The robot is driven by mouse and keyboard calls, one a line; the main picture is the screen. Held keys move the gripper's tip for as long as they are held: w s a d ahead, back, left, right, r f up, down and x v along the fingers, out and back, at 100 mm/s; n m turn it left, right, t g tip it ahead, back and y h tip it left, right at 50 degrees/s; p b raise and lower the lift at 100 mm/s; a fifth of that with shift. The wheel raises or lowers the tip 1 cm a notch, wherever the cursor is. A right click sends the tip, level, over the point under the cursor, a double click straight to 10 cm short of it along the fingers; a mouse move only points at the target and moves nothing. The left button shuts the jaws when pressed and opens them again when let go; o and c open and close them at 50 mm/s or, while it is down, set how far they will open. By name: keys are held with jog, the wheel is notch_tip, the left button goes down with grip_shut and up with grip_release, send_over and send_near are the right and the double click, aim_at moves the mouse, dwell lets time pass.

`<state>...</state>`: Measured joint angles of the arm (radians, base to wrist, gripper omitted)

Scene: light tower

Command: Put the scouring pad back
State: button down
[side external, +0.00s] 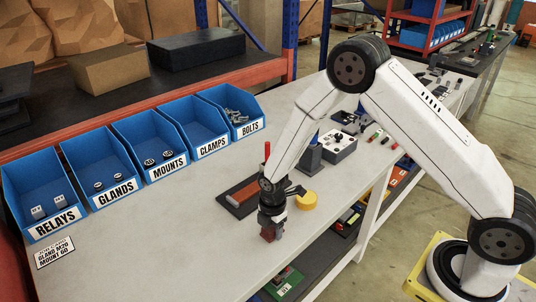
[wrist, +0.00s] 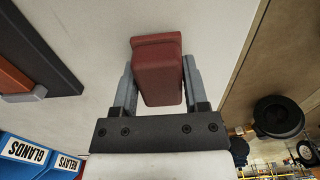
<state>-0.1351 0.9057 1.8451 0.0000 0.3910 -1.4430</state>
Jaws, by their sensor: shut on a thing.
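The scouring pad (wrist: 158,68) looks like a dark red block with a thicker end. In the wrist view it is between the two fingers of my gripper (wrist: 158,88), which is shut on it. In the side view my gripper (side external: 270,222) points down over the bench, and the pad (side external: 268,234) shows small and dark red at its tip. I cannot tell whether the pad touches the bench. A dark tray (side external: 226,203) with an orange-brown strip (side external: 243,194) lies just behind the gripper; its edge also shows in the wrist view (wrist: 66,78).
Blue bins (side external: 42,192) labelled relays, glands, mounts, clamps and bolts line the bench's back edge. A yellow round thing (side external: 306,201) and a grey box with knobs (side external: 338,146) stand right of the gripper.

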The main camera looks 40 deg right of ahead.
jog(key=shift+f, duration=0.4)
jog(key=shift+c, duration=0.7)
grip_release()
jog(key=shift+o, duration=0.2)
jog(key=shift+s+f, duration=0.15)
jog(key=shift+s, duration=0.1)
jog(key=shift+w+a+r, duration=0.1)
jog(key=shift+r, duration=2)
jog(key=shift+w+r, duration=0.1)
jog(key=shift+r, duration=2.25)
